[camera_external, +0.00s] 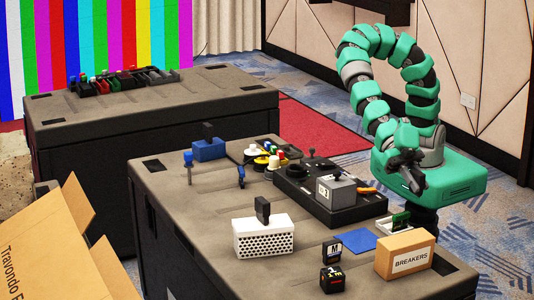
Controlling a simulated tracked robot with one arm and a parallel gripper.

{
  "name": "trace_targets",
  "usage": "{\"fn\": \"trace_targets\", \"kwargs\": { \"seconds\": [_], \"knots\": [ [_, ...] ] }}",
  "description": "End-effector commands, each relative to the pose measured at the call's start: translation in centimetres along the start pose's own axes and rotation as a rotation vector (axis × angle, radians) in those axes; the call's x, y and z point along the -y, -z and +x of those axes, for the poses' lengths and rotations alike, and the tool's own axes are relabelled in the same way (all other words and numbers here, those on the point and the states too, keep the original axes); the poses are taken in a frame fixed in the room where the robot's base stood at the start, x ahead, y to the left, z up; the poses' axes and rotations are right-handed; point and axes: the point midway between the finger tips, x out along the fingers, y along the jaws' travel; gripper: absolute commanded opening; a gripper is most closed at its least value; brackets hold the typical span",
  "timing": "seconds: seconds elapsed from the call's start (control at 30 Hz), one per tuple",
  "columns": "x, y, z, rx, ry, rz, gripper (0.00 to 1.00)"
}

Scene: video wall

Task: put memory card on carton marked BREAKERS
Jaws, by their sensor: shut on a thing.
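The brown carton marked BREAKERS (406,254) stands near the right front edge of the nearer case top, its label facing the camera. My gripper (416,187) is above and behind the carton, apart from it. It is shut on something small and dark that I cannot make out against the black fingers. A small black piece with a white M label (332,249) stands left of the carton. I cannot tell whether this or the held thing is the memory card. Nothing shows on top of the carton.
A blue mat (362,240) and a green-and-white part (399,221) lie near the carton. A black cube (332,279), white perforated box (263,238) and black console (335,203) with a grey block (336,189) stand nearby. The left front of the case top is clear.

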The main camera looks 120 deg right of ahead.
Motion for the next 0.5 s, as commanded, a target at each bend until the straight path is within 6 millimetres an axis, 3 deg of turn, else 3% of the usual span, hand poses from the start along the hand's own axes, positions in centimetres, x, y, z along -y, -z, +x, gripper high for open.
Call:
{"fn": "trace_targets", "kwargs": {
  "seconds": [0.5],
  "knots": [
    [-5.8, 2.0, 5.8, 0.003, 0.000, -0.002, 0.00]
  ]
}}
